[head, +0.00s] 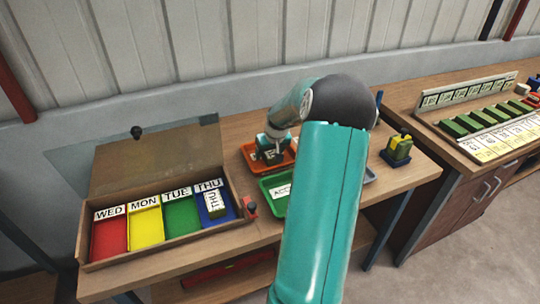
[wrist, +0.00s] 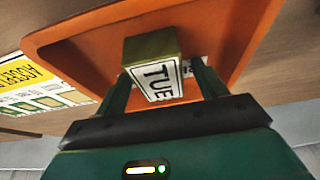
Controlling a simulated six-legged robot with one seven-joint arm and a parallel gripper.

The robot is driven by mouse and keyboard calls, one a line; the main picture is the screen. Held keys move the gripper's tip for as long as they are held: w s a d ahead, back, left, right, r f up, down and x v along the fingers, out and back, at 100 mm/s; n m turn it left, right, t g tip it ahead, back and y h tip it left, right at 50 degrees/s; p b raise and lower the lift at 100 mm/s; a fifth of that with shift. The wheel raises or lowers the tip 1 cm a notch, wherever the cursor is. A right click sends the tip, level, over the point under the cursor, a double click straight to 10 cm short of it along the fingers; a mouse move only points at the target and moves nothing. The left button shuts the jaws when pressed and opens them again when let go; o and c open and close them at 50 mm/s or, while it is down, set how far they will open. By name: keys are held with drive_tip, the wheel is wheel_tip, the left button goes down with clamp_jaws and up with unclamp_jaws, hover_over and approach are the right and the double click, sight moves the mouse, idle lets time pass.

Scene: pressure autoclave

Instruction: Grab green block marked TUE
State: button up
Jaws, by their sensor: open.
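The green block marked TUE (wrist: 157,78) is in the orange tray (wrist: 75,55), its white label facing my wrist camera. My gripper (wrist: 163,88) is open, with one finger on each side of the block. I cannot tell whether the fingers touch it. In the head view, my gripper (head: 272,150) is down at the orange tray (head: 249,152); the block is hidden or too small to make out there.
An open-lidded box (head: 160,242) has red WED, yellow MON, green TUE and blue THU compartments; a THU block (head: 213,203) lies in the blue one. A green tray (head: 268,187) sits in front of the orange tray. A yellow-green item (head: 399,148) stands at right.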

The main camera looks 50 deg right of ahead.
drive_tip(key=shift+c, duration=0.2)
drive_tip(key=c, duration=1)
drive_tip(key=shift+c, duration=0.2)
drive_tip(key=shift+r, duration=0.15)
